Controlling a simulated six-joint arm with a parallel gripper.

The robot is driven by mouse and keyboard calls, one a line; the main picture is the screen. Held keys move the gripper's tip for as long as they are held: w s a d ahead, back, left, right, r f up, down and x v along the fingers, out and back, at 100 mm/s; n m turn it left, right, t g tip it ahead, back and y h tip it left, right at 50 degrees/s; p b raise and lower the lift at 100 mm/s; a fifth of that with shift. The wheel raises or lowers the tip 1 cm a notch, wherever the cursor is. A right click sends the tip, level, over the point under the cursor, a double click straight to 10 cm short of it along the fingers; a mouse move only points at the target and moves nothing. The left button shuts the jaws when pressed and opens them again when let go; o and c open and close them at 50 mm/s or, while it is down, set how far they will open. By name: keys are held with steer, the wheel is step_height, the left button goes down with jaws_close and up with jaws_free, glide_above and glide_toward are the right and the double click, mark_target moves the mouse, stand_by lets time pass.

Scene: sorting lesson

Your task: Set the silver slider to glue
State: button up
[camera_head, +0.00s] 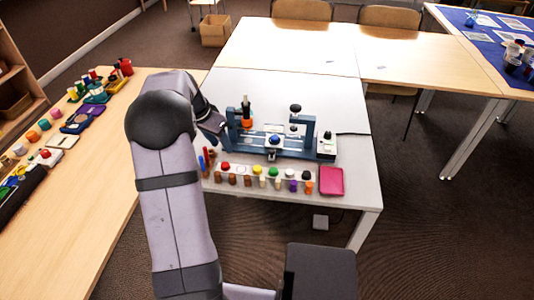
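A blue-framed machine (228,140) stands on the grey-white table, with a vertical orange and black part (246,115) at its left. A blue round knob (274,140) sits at its front middle and a black knob (295,108) stands higher at the right. A pale control box (326,147) is at its right end. I cannot make out which part is the silver slider, nor any glue label. My gripper (219,128) is at the machine's left end, small and partly hidden behind my own wrist; whether it is open or shut does not show.
A row of colored round-topped pieces (258,170) lies along the table's front edge, beside a pink tray (331,181). Several items (82,118) crowd the wooden table at left. Wooden tables (300,48) behind are mostly clear; a box (215,30) is on the floor.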

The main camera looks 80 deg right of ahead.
mark_target(271, 151)
steer(key=s+d+f+m+g, duration=0.15)
steer(key=s+d+m, duration=0.35)
steer(key=s, duration=0.8)
steer(key=shift+n, duration=0.3)
steer(key=shift+w+d+x, duration=0.15)
steer(key=shift+x, duration=1.1)
steer(key=shift+w+d+x, duration=0.1)
steer(key=shift+d+x, duration=0.1)
steer(key=shift+x, duration=1.1)
steer(key=shift+w+d+x, duration=0.15)
steer(key=shift+x, duration=1.1)
steer(key=shift+w, duration=0.1)
jaws_close()
